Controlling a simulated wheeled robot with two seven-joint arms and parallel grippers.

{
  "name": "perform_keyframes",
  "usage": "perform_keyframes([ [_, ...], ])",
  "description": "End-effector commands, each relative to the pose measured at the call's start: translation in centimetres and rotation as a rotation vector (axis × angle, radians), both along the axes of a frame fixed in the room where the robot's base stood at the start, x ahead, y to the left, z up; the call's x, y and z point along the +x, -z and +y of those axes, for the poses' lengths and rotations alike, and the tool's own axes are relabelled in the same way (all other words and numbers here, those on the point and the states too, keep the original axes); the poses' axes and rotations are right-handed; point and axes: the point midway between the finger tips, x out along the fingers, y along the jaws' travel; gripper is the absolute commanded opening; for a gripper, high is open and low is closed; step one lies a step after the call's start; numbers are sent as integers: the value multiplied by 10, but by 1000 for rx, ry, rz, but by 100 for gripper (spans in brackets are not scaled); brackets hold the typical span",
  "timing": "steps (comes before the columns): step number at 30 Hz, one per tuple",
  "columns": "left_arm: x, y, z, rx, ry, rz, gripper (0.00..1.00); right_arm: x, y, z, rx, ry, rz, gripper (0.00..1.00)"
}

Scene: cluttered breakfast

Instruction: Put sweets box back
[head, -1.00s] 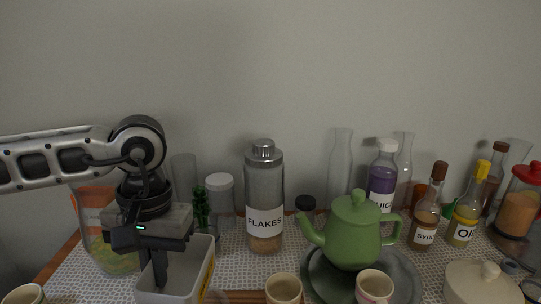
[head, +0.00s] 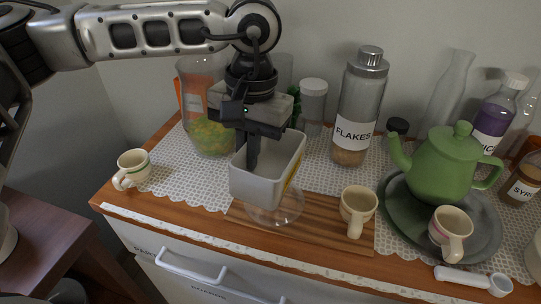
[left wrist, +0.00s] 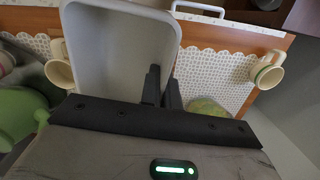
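The sweets box is a pale grey, open-topped box (head: 258,187) with a bit of yellow label on its right side. My left gripper (head: 253,150) comes down from above, with its fingers over the box's wall. In the left wrist view the box (left wrist: 118,50) fills the upper left, and the gripper's two fingers (left wrist: 162,90) pinch its wall. The box appears empty inside where I can see. It hangs over or just behind a clear glass bowl (head: 290,208); the exact gap cannot be told. My right gripper is not in view.
A wooden board (head: 310,222) lies under the bowl, with a cup (head: 358,208) on it. The flakes jar (head: 358,110), green teapot (head: 445,165) and a glass jar of colourful sweets (head: 212,130) stand around. Another cup (head: 133,168) is at left. Lace cloth (head: 185,185) between is clear.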

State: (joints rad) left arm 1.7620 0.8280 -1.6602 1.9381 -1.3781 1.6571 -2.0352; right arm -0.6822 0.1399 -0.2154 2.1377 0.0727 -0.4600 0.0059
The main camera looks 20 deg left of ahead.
Motion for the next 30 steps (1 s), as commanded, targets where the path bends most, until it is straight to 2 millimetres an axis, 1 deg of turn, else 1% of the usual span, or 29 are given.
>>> perform_keyframes([
  [2, 0, 0, 1, -1, -2, -1, 0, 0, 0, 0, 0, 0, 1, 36],
  [4, 1, 3, 5, -4, -15, -1, 0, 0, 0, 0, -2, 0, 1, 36],
  [5, 2, 5, 10, -6, -28, -2, 0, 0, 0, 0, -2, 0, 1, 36],
  [7, 6, 13, 25, -11, -69, -7, 0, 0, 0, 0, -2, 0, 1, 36],
  [8, 7, 17, 34, -13, -92, -13, 0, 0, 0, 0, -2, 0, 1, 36],
  [11, 10, 31, 72, -19, -179, -28, 0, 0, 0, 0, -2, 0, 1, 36],
  [12, 10, 36, 87, -21, -212, -37, 0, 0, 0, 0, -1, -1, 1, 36],
  [15, 7, 47, 124, -25, -287, -56, 0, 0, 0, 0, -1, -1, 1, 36],
  [18, 2, 53, 154, -30, -343, -70, 0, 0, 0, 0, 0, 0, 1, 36],
  [21, -2, 56, 175, -31, -376, -81, 0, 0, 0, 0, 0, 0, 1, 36],
  [25, -4, 58, 186, -34, -394, -89, 0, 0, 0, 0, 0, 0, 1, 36],
  [30, -4, 58, 187, -35, -395, -91, 0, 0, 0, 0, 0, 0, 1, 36],
])
